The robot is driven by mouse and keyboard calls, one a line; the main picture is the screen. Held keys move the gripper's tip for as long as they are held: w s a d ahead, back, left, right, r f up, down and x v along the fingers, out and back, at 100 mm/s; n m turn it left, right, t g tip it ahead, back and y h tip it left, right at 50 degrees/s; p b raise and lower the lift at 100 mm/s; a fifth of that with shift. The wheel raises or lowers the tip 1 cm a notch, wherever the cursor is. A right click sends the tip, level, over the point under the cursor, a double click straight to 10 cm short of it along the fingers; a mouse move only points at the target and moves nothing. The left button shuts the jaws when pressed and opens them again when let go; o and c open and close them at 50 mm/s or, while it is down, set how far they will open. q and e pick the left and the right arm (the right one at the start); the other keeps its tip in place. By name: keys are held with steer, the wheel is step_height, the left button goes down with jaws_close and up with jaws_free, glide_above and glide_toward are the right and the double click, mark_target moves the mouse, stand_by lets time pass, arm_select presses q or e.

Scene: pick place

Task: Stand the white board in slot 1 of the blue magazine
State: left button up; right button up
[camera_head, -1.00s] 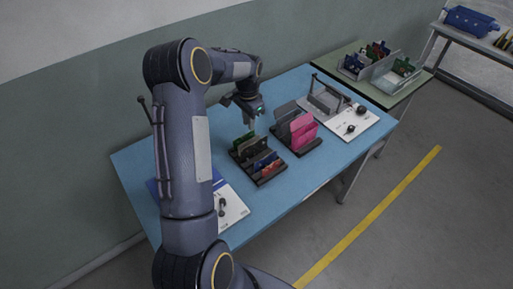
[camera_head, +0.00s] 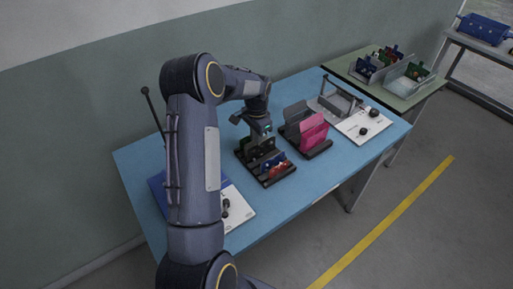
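My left gripper (camera_head: 262,136) points down at the back part of a dark slotted rack (camera_head: 279,178). Its fingertips are small and dark, so I cannot tell whether they are open or hold a board. The rack holds several upright boards: a dark green one near the gripper, and blue (camera_head: 272,160) and red (camera_head: 281,169) ones toward the front. A second dark rack (camera_head: 318,152) beside it holds pink (camera_head: 313,134) and grey boards. I cannot make out a white board or a clearly blue magazine. My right gripper is out of view.
The racks stand on a blue table (camera_head: 325,187). A white panel with black knobs (camera_head: 364,125) and a grey frame lie at its right. A blue and white panel (camera_head: 239,207) is partly behind my arm. A green side table (camera_head: 422,96) holds trays of boards.

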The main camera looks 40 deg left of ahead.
arm_select(q)
jaws_close()
steer(key=shift+r+p, duration=2.35)
steer(key=shift+r, duration=1.2)
